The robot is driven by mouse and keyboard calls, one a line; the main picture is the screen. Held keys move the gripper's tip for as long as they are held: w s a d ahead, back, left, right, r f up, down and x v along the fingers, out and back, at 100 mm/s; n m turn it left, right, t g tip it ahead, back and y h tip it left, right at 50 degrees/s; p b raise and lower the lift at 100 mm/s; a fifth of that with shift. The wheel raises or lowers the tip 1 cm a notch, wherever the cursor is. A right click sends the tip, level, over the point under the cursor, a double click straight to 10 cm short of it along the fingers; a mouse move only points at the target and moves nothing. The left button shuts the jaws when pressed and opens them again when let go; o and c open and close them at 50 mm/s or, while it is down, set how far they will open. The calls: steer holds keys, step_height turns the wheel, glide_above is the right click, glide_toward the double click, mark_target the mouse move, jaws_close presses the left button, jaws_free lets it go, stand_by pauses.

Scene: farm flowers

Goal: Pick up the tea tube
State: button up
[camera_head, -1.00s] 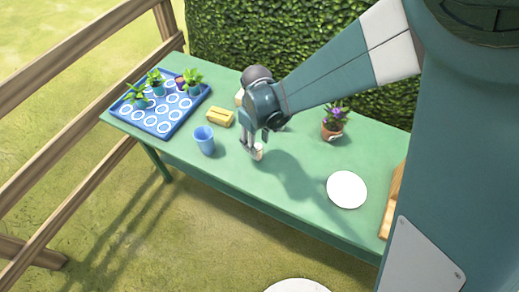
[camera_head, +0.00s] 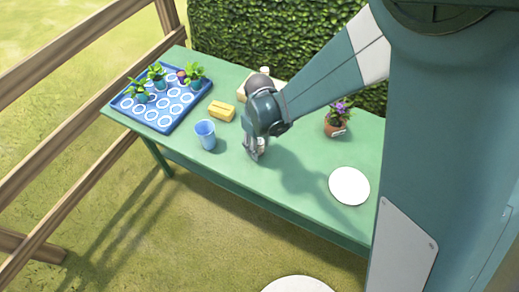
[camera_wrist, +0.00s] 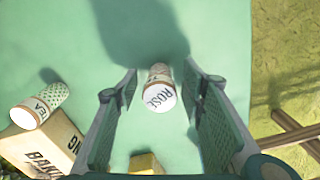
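A pale tube marked ROSE (camera_wrist: 158,98) is between my fingers in the wrist view, with a gap on each side. In the head view it is a small pale shape (camera_head: 261,146), partly hidden by my gripper (camera_head: 256,154). My gripper (camera_wrist: 160,78) is open around it and not closed on anything. A second tube, with a green dotted pattern and the word TEA (camera_wrist: 40,106), lies by the beige box at the left of the wrist view, outside my fingers. Its pale end also shows behind my wrist in the head view (camera_head: 265,70).
The beige box (camera_wrist: 48,150) reads BAKING. A yellow block (camera_head: 222,111) and blue cup (camera_head: 205,134) stand left of my gripper. A blue tray (camera_head: 126,101) with plants is farther left. A potted flower (camera_head: 336,124) and white disc (camera_head: 349,186) are right, with clear table between.

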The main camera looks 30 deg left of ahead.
steer(key=shift+f, duration=0.65)
steer(key=shift+c, duration=0.2)
steer(key=c, duration=1)
